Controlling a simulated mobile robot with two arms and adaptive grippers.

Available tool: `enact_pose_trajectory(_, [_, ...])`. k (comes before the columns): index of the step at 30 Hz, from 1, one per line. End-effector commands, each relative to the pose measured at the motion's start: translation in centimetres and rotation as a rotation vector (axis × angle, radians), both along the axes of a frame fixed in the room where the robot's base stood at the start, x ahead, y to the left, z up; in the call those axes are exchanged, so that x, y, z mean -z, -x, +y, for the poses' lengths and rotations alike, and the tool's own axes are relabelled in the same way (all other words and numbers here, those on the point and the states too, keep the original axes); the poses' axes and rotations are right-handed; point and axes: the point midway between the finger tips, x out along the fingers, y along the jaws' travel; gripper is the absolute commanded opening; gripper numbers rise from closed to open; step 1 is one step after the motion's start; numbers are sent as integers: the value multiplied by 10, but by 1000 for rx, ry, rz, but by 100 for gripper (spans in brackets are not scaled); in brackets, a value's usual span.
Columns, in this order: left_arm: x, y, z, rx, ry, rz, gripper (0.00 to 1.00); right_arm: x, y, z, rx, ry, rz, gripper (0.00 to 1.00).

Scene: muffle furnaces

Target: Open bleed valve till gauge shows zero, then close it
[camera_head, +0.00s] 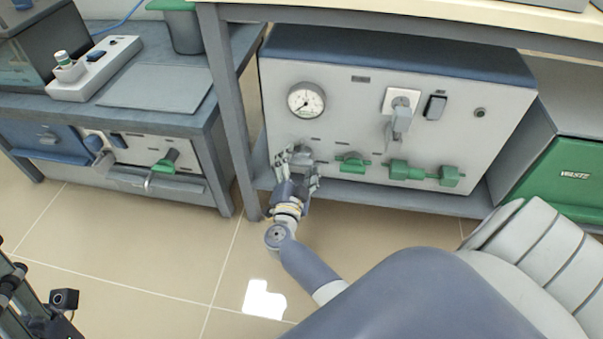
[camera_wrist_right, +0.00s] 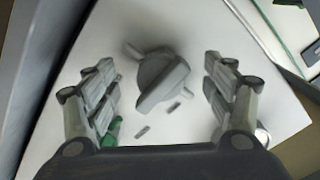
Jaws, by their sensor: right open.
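The round white gauge (camera_head: 306,99) sits at the upper left of the furnace's front panel. Its needle seems to point to the lower left, but the reading is too small to tell. A grey valve knob (camera_wrist_right: 162,82) on the pale panel lies between the fingers of my right gripper (camera_wrist_right: 168,100) in the wrist view, with gaps on both sides. In the head view my right gripper (camera_head: 298,168) is at the panel's lower left, below the gauge, and partly covers this knob. The gripper is open and empty.
Right of the gripper are a green valve handle (camera_head: 353,162) and a green pipe fitting (camera_head: 422,173). A grey plug (camera_head: 401,118) and a black switch (camera_head: 435,107) sit above them. A table leg (camera_head: 231,110) stands close on the left.

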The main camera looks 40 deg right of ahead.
Motion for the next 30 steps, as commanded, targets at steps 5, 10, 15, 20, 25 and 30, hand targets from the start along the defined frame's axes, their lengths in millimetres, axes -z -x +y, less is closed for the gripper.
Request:
enact_pose_trajectory(5, [30,0,0,0,0,0,40,6,0,1,-1,-74,-76,77])
enact_pose_trajectory(10, [14,0,0,0,0,-1,40,-4,17,18,0,-99,-91,77])
enact_pose_trajectory(15, [1,0,0,0,0,0,40,-3,41,42,1,-98,-91,77])
enact_pose_trajectory(20, [-11,0,0,0,0,0,40,-3,64,65,1,-98,-91,77])
enact_pose_trajectory(25, [-30,0,0,0,0,0,40,-12,73,81,-36,-84,-90,77])
enact_pose_trajectory(30, [-52,0,0,0,0,0,40,-19,66,93,-126,-66,-69,77])
